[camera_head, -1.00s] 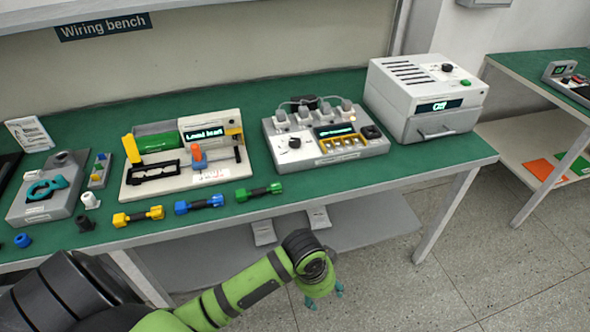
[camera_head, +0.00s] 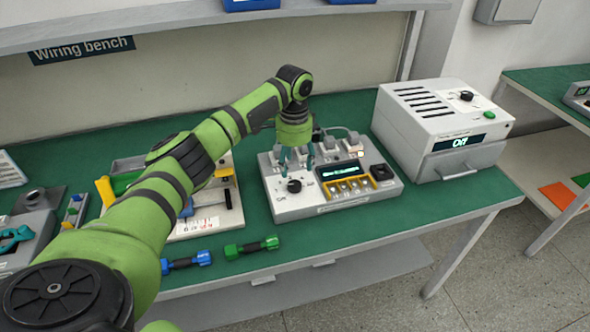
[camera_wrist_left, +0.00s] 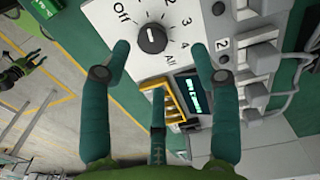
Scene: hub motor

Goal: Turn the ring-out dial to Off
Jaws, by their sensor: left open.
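The ring-out dial (camera_head: 294,186) is a black knob on the front left of the white tester (camera_head: 300,208). In the left wrist view the dial (camera_wrist_left: 151,38) stands among the labels Off, 1, 2, 3, 4 and All; I cannot tell surely which its pointer faces. The tester's small display (camera_head: 345,171) is lit, its text too small to read. My left gripper (camera_head: 297,163) is open and empty over the dial. In the left wrist view its fingertips (camera_wrist_left: 160,48) are spread either side of the knob, apart from it.
Grey plugs with cables (camera_wrist_left: 258,57) stand along the tester's back. A white box (camera_head: 440,130) with an "Off" display is to the right. Green (camera_head: 252,247) and blue (camera_head: 187,262) connectors lie in front. A dark green arm part, perhaps mine, shows small at the wrist view's left edge.

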